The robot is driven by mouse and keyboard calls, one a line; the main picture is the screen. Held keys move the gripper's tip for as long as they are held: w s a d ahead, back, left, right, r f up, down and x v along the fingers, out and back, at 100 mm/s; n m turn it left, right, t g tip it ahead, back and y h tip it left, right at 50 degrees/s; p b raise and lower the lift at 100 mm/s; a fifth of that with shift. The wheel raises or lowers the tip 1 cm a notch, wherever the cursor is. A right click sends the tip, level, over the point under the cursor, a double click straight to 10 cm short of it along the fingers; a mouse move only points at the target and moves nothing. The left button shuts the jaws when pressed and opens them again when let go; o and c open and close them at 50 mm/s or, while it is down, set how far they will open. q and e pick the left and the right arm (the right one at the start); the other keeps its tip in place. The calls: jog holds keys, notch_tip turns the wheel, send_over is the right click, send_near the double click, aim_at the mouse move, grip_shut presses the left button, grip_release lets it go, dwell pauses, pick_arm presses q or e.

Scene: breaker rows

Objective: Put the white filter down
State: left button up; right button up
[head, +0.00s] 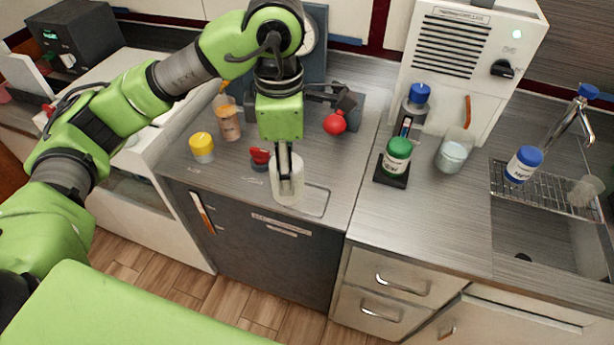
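The white filter (288,190), a pale short cylinder, is in the head view below my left wrist. My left gripper (286,177) points down with its dark fingers at the filter and appears shut on it. The filter overlaps the left part of a thin-outlined rectangle (315,203) near the front edge of the counter. I cannot tell whether its base touches the counter. My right gripper is not in view.
A red-topped item (260,158) stands close left of the filter, with a yellow-lidded jar (202,147) and an orange-brown jar (228,122) further left. A red ball (335,122) is behind. A green-lidded jar (397,157) stands right. Counter between them is clear.

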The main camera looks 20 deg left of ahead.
pick_arm(q)
jog(key=shift+w+d+f+p, duration=0.15)
jog(key=shift+w+f+p, duration=0.1)
jog(key=shift+w, duration=0.4)
jog(key=shift+w+d+f+p, duration=0.1)
jog(key=shift+w+p, duration=0.1)
jog(key=shift+w, duration=0.4)
jog(key=w+f+p, duration=0.1)
jog(key=f, duration=0.2)
jog(key=w+f+p, duration=0.1)
jog(key=w+f, duration=0.1)
jog(key=f, duration=0.1)
jog(key=w+d+f+p, duration=0.1)
jog(key=w+f, duration=0.1)
jog(key=f, duration=0.1)
jog(key=shift+f, duration=0.35)
jog(key=o, duration=0.7)
jog(key=shift+f, duration=0.1)
jog(key=o, duration=0.4)
jog(key=shift+o, duration=0.2)
